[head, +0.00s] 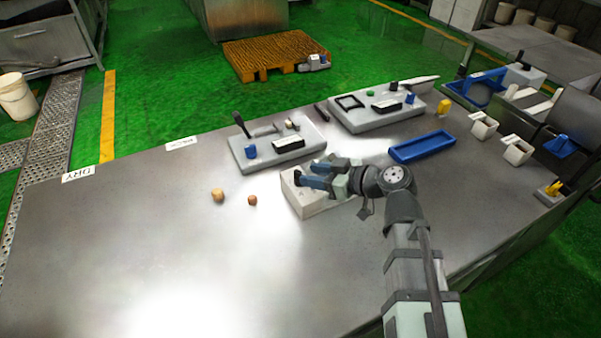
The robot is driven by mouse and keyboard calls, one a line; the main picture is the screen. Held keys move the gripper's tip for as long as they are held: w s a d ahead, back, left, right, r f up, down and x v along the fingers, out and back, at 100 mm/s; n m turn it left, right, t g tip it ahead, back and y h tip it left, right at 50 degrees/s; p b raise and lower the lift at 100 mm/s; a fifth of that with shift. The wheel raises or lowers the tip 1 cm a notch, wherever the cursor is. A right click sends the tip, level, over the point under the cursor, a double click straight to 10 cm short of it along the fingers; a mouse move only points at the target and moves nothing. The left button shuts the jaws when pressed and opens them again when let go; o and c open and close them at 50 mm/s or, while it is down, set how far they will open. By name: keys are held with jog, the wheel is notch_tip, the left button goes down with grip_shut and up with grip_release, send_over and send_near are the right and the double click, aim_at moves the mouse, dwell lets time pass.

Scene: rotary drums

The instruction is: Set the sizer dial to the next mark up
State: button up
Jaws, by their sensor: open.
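My gripper (312,175) is open, low over a pale box (312,206) near the middle of the metal table. Its two fingers point left and cover much of the top of the box. A small dark part shows at the fingertips; I cannot tell whether it is the sizer dial or whether the fingers touch it. No dial marks are readable. A grey panel (262,157) behind it carries a blue knob (250,151) and a black lever (241,124).
Two small brown nut-like objects (218,195) lie left of the box. A blue tray (423,147) and pale cups (483,126) stand to the right. A label reading DRY (78,174) lies at the far left edge. The table's left and front are clear.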

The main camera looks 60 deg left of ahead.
aim_at(301, 173)
jog(key=shift+x, duration=2.35)
grip_shut()
